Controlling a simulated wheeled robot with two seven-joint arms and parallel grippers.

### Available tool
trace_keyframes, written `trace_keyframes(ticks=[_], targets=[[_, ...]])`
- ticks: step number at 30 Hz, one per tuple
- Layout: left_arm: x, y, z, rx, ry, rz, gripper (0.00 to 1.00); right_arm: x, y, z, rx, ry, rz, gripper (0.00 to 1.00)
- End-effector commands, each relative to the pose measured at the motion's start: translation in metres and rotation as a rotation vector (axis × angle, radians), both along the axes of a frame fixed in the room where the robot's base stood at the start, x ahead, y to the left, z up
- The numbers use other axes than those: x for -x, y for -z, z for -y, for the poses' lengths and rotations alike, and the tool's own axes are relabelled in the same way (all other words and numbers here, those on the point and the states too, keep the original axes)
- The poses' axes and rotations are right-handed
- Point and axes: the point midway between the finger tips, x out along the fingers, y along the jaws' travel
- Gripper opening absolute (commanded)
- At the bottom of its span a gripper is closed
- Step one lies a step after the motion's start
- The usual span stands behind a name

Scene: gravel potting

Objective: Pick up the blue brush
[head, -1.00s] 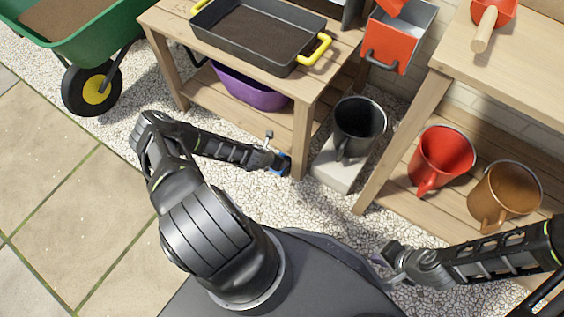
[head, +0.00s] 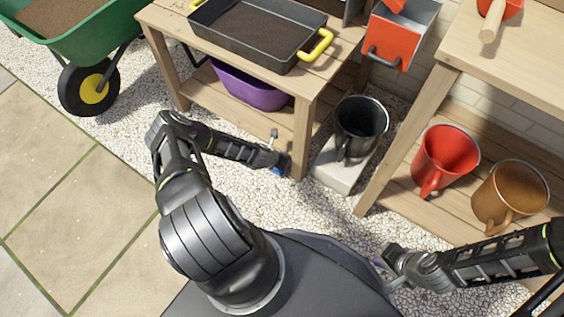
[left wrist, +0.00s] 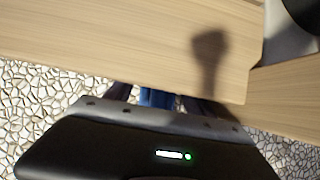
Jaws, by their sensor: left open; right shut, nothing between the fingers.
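A small blue patch, likely the blue brush (head: 277,171), shows at the tip of my left gripper (head: 282,167), low beside the front leg of the left wooden bench. In the left wrist view the blue thing (left wrist: 157,98) lies between the two dark fingers of my left gripper (left wrist: 158,96), which are apart. Most of it is hidden behind the gripper body, and I cannot tell whether the fingers touch it. My right gripper (head: 388,262) is shut and empty at the lower right, over the gravel.
The wooden bench (head: 308,128) bears a black tray (head: 290,62) with soil; a purple basin (head: 250,90) is below. A black mug (head: 358,135) stands on a pale block (head: 340,178) to the right. Red (head: 440,160) and brown mugs (head: 505,195) stand on the right shelf.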

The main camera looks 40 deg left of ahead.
Motion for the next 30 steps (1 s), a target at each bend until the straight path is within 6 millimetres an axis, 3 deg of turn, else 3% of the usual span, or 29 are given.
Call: trace_keyframes(ticks=[9,30], targets=[[0.0001,0.0000,0.0000,0.000,0.000,0.000,0.62,0.0001,0.0000,0.0001,0.000,0.000,-0.001,0.00],[-0.0001,-0.0003,-0.0001,0.000,0.000,0.001,0.06,0.0002,0.0000,0.0001,0.000,0.000,-0.001,0.00]])
